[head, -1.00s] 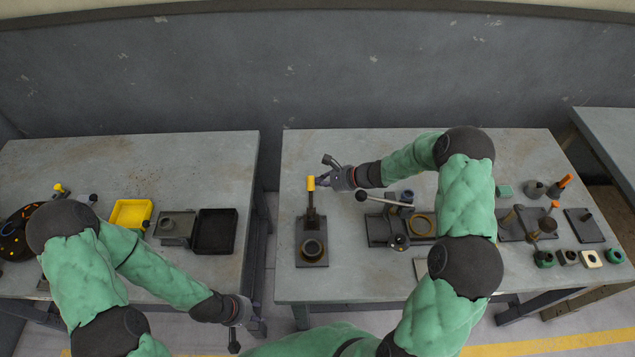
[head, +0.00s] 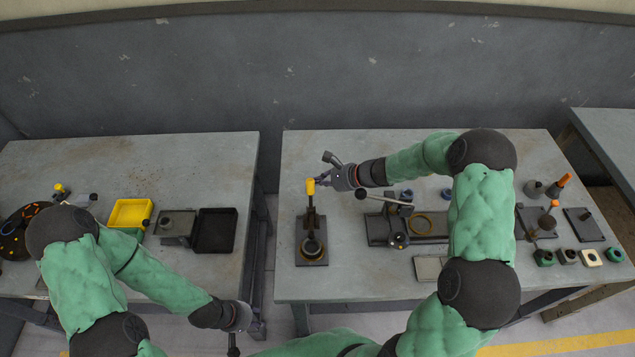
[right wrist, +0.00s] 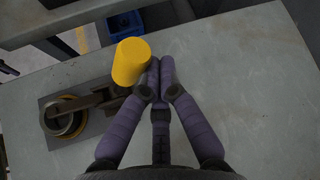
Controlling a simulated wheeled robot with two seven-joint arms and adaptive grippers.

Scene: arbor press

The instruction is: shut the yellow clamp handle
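The yellow clamp handle (head: 310,187) stands up on its dark lever at the left part of the right table. The lever rises from a dark base plate with a round ring (head: 312,248). My right gripper (head: 322,180) is right beside the handle, on its right side. In the right wrist view the yellow handle (right wrist: 131,62) is left of my right gripper's fingertips (right wrist: 159,75), which are together with nothing between them. They look close to or touching the handle. My left gripper (head: 238,330) hangs low in front of the gap between the tables; its finger state is unclear.
An arbor press with a ball-ended lever (head: 385,198) stands right of the clamp, close under my right arm. A yellow bin (head: 130,213) and a black tray (head: 214,231) are on the left table. Several small parts are at the right.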

